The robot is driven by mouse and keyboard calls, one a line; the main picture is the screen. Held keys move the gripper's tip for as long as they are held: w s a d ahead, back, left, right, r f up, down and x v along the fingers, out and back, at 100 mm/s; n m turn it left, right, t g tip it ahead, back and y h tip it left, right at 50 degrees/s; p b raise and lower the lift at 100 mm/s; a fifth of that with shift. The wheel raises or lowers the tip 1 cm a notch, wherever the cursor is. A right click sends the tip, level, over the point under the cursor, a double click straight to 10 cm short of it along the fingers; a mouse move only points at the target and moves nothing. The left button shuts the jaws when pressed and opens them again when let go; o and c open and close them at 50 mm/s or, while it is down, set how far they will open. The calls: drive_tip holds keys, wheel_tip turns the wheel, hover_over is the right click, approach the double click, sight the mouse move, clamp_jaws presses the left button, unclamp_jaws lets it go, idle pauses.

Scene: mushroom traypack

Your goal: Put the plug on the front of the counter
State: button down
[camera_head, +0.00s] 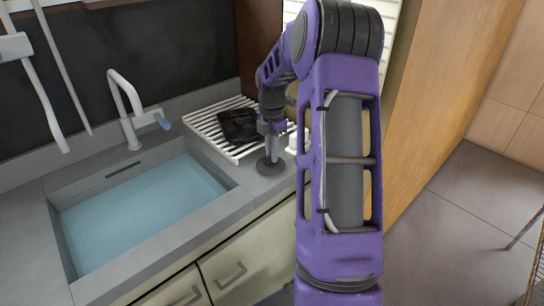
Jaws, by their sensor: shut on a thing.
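The plug (270,167) is a dark grey round disc with a short stem. It is at the counter (236,203), right of the sink and close to the front edge. My gripper (271,148) points down over it and is shut on its stem. The disc looks level and is at or very near the counter top; I cannot tell whether it touches. The finger contact is small and partly hidden.
The sink (215,172) holds bluish water, with a white tap (131,132) behind it. A white drying rack (206,127) with a black item (238,124) stands behind my gripper. A small white object (293,143) is just right of it. A wooden panel (425,90) rises at the right.

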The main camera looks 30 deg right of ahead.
drive_tip(key=shift+f, duration=0.45)
drive_tip(key=shift+f, duration=0.2)
drive_tip(key=c, duration=0.9)
unclamp_jaws()
drive_tip(key=shift+r, duration=0.15)
wheel_tip(320, 180, up, 12)
drive_tip(key=p, duration=0.1)
drive_tip(key=shift+p, duration=0.4)
